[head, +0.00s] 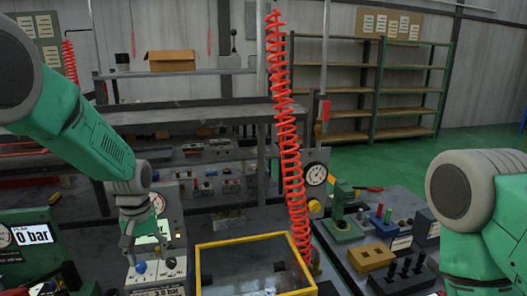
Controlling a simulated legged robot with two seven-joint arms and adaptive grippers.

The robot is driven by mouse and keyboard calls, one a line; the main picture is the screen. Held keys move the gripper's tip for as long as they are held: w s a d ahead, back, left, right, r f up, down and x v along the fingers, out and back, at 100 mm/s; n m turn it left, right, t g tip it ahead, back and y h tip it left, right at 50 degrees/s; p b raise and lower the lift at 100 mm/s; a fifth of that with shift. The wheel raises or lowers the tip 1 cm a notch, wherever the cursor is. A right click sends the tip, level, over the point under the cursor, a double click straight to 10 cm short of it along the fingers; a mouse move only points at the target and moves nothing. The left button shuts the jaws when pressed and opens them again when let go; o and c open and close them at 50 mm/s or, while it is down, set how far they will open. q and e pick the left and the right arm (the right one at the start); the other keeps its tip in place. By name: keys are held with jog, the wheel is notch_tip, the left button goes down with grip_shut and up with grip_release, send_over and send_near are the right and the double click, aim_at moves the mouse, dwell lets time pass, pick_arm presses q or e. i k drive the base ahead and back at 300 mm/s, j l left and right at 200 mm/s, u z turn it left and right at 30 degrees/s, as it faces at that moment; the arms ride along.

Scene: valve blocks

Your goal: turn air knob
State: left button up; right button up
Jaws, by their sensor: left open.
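My left gripper (131,250) points down at the lower left, its fingers apart, just above a blue round knob (140,267). I cannot tell whether the fingers touch this knob. A yellow knob (315,207) sits below a round gauge (316,174) at the centre right. None of these knobs is legibly marked as the air knob. Of my right arm, only upper links show at the right edge; its gripper is out of view.
A "0 bar" display (32,236) stands at the left. A yellow-rimmed clear box (255,240) is right of the knobs. A red coiled hose (288,140) hangs behind it. A green press-like device (343,215) and a tan block (371,257) crowd the right side of the bench.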

aim_at(170, 262)
jog(key=k, duration=1.15)
